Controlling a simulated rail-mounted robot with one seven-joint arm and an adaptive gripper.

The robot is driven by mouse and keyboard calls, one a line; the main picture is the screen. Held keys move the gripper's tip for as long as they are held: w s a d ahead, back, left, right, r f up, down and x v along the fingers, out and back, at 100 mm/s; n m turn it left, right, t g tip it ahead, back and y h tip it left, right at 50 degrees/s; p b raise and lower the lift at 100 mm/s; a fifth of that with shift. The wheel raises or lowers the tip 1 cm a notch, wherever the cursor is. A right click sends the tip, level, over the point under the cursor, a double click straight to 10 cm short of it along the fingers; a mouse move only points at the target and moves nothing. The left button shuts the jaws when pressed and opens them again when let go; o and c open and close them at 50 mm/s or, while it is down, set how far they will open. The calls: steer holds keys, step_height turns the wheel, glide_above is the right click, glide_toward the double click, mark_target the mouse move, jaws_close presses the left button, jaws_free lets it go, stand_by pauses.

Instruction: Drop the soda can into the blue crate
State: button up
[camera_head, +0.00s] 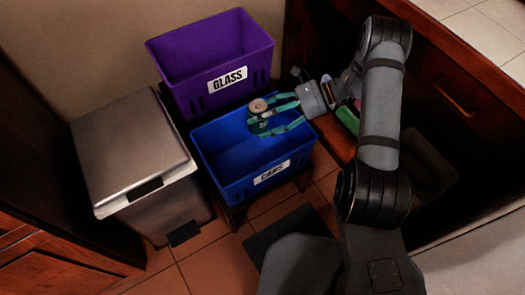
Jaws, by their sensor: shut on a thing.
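The soda can (258,106) shows its round pale top and a bit of its green side. My gripper (264,116) is shut on it, with the teal fingers around the can. The gripper and can are over the blue crate (233,185), near its back right part. The blue crate is open at the top, and a white label reading CANS is on its front wall. The exact height of the can above the crate floor cannot be told. The fingers hide part of the can.
A purple crate (186,92) labelled GLASS stands behind the blue crate. A metal pedal bin (133,150) with a closed lid stands to the left. Wooden cabinets (455,90) are at the right. A dark mat (280,235) lies on the tiled floor in front.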

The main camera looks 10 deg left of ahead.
mark_target(260, 131)
steer(key=shift+a+f+b, duration=0.2)
steer(key=shift+f+b, duration=2.3)
steer(key=shift+f, duration=0.55)
steer(key=o, duration=1.3)
steer(key=shift+c, duration=0.2)
steer(key=shift+r, duration=0.1)
steer(key=v, duration=0.7)
steer(key=shift+d, duration=0.25)
steer(key=shift+a, duration=0.1)
